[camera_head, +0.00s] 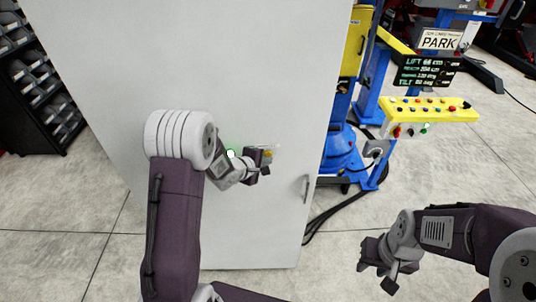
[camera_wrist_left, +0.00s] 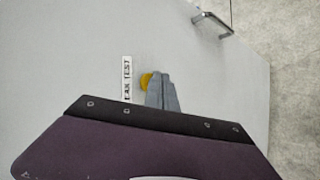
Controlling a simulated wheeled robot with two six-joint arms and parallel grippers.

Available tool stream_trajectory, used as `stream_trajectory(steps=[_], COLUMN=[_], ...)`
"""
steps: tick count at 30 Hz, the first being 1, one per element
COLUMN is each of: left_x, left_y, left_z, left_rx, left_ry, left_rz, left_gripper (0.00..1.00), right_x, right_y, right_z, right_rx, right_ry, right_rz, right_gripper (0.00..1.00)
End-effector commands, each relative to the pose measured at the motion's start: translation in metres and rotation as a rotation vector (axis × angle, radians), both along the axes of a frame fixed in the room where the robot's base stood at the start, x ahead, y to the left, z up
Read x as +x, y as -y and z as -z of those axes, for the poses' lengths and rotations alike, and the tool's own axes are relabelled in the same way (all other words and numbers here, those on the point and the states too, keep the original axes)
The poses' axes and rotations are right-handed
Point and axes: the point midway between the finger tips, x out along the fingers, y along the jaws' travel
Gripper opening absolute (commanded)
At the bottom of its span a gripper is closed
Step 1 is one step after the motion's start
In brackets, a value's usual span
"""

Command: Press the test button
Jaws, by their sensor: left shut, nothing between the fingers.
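The yellow round test button (camera_wrist_left: 145,81) is on the pale grey cabinet face, next to a white label strip (camera_wrist_left: 127,80) whose text ends in "TEST". In the head view a small patch of the yellow button (camera_head: 268,154) shows beside my left gripper (camera_head: 267,163). My left gripper is shut and empty; in the left wrist view its fingertips (camera_wrist_left: 160,74) lie just right of the button and overlap its edge. I cannot tell whether they touch it. My right gripper (camera_head: 374,274) is open and empty at the lower right, away from the cabinet.
The large cabinet (camera_head: 240,60) has a metal handle (camera_head: 306,188) at its right edge, right of my left gripper. A yellow control panel (camera_head: 428,108) with several coloured buttons stands at the right by a blue machine (camera_head: 345,150). A dark bin rack (camera_head: 35,85) is at the left.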

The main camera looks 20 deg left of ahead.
Motion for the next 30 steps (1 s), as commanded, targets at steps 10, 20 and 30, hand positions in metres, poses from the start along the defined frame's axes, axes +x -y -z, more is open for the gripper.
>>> stream_trajectory(steps=[10, 20, 30], left_x=[0.0011, 0.0050, 0.0090], left_y=[-0.0004, -0.0015, -0.0028], left_z=[-0.0002, 0.0000, -0.0004], left_rx=[0.000, 0.000, 0.000], left_ry=[0.000, -0.001, 0.000], left_rz=[0.000, 0.000, 0.000], left_gripper=[0.00, 0.00, 0.00], right_x=[0.0000, -0.0001, 0.0000], right_y=[0.0000, 0.0000, 0.0000], right_z=[-0.0010, -0.0045, -0.0080], right_rx=[0.000, 0.000, 0.000], right_ry=[0.000, 0.000, 0.000], right_rz=[0.000, 0.000, 0.000], right_gripper=[0.36, 0.36, 0.36])
